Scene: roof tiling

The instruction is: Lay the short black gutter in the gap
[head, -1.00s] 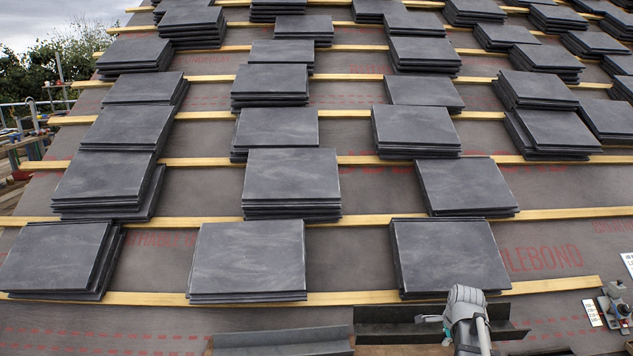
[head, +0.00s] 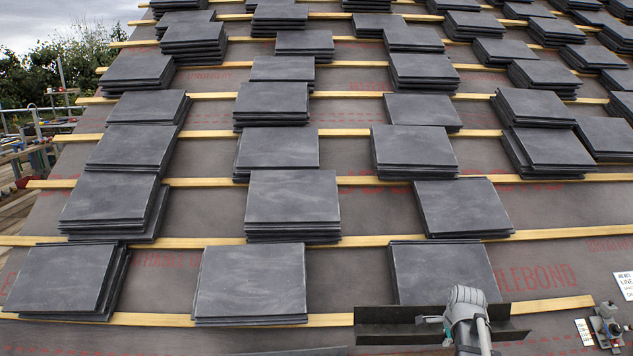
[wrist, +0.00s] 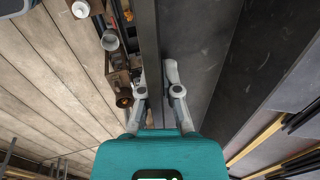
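The short black gutter (head: 385,323) is a dark trough-like strip, lying crosswise at the lower edge of the slates in the head view. My gripper (head: 468,318) has hold of it right of its middle and hides part of it. In the wrist view the gutter is a narrow dark strip (wrist: 150,45) running up the picture, and my gripper's two fingers (wrist: 157,90) are closed on its two sides. A thin dark edge (head: 300,352) at the bottom of the head view may be a laid gutter, mostly cut off. The gap itself is not visible.
Stacks of slates (head: 250,282) stand in rows on wooden battens (head: 150,319) over grey membrane. A small device (head: 606,325) and white labelled cards lie at right. Scaffold boards (wrist: 60,75) and assorted gear (wrist: 110,40) show in the wrist view.

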